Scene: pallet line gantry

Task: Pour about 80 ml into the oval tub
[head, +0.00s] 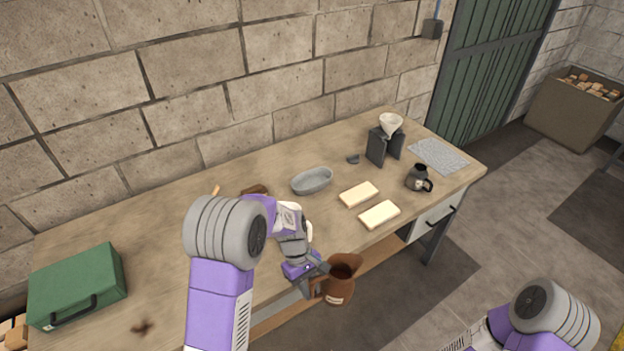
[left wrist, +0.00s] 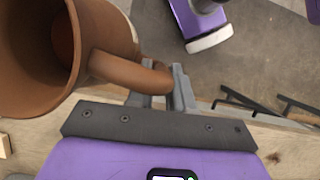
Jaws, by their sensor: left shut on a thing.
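The oval tub (head: 312,182) is a grey, shallow, open vessel on the workbench, near its middle. My left gripper (head: 316,272) is shut on the handle of a brown jug (head: 338,290). The jug is held out at the bench's front edge, nearer to me than the tub and apart from it. It looks roughly upright, its mouth open upward. The left wrist view shows the jug (left wrist: 45,60) with its handle between the fingers (left wrist: 162,90). The jug's liquid level cannot be made out. My right arm shows at the lower right, but its gripper is out of view.
Two cream blocks (head: 359,194) (head: 379,214) lie right of the tub. Beyond are a dark pot (head: 419,179), a dripper stand (head: 381,146) and a grey mat (head: 438,155). A green case (head: 77,285) stands at the left. A brown object (head: 256,189) lies left of the tub.

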